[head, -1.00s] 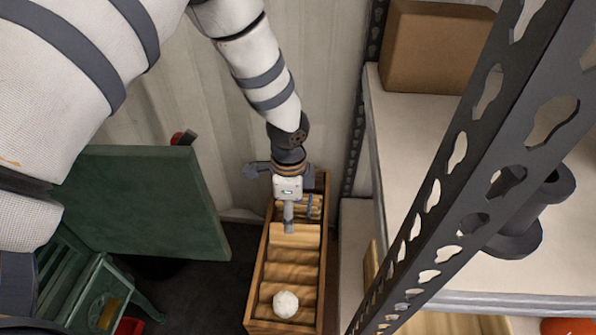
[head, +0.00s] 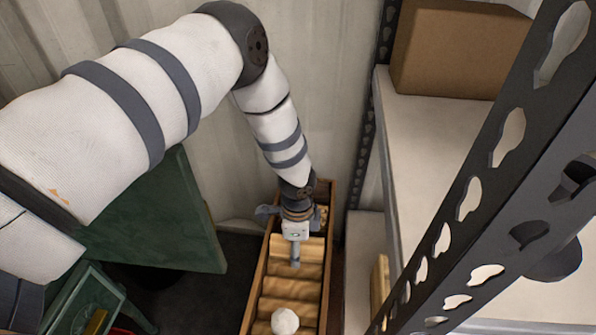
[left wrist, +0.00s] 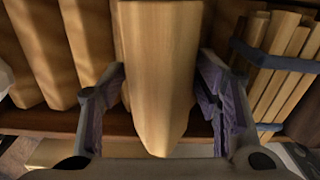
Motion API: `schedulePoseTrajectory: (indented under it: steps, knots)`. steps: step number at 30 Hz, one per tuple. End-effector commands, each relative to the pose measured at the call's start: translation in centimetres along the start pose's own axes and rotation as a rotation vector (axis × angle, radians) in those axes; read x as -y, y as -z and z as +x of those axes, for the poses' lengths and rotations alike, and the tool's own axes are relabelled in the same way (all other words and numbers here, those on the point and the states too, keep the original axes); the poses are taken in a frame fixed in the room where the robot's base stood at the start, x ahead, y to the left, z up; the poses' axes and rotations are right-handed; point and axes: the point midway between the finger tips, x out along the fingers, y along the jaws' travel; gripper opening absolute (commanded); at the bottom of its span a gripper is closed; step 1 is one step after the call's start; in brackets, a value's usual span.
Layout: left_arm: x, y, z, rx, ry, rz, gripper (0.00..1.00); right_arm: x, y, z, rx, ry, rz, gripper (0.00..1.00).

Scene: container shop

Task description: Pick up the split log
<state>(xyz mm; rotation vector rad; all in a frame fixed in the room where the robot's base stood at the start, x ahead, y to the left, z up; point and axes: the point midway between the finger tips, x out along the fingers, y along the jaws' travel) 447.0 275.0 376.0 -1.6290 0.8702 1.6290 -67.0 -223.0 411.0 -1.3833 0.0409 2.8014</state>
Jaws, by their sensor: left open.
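A pale split log (left wrist: 158,60) lies in a long wooden crate (head: 260,275), seen close in the left wrist view; it also shows in the head view (head: 312,247). My left gripper (head: 295,264) is over the crate at this log. In the left wrist view its fingers (left wrist: 160,110) are open, one on each side of the log, with gaps visible. The lower part of the log is hidden. My right gripper is not in view.
Several more split logs (left wrist: 50,50) and a strapped bundle of sticks (left wrist: 285,45) lie beside it. A white ball (head: 285,321) rests at the crate's near end. A metal shelf post (head: 480,180) stands right, a green lid (head: 165,220) left, and the wall behind.

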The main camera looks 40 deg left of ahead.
Motion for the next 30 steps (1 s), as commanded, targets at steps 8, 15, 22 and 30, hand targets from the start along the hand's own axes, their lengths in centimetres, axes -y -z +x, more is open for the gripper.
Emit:
schedulePoseTrajectory:
  steps: [8,15,22,30]
  knots:
    - [0.0,0.0,-0.1,0.000,0.000,0.000,0.11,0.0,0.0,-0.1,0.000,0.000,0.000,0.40]
    - [0.0,0.0,-0.3,-0.001,0.001,0.000,0.11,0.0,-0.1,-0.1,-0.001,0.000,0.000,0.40]
    - [0.1,0.1,-3.8,-0.003,0.005,0.001,0.10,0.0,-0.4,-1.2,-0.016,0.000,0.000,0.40]
    - [-6.3,1.1,-10.5,0.003,0.004,0.010,0.10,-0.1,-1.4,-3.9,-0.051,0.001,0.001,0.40]
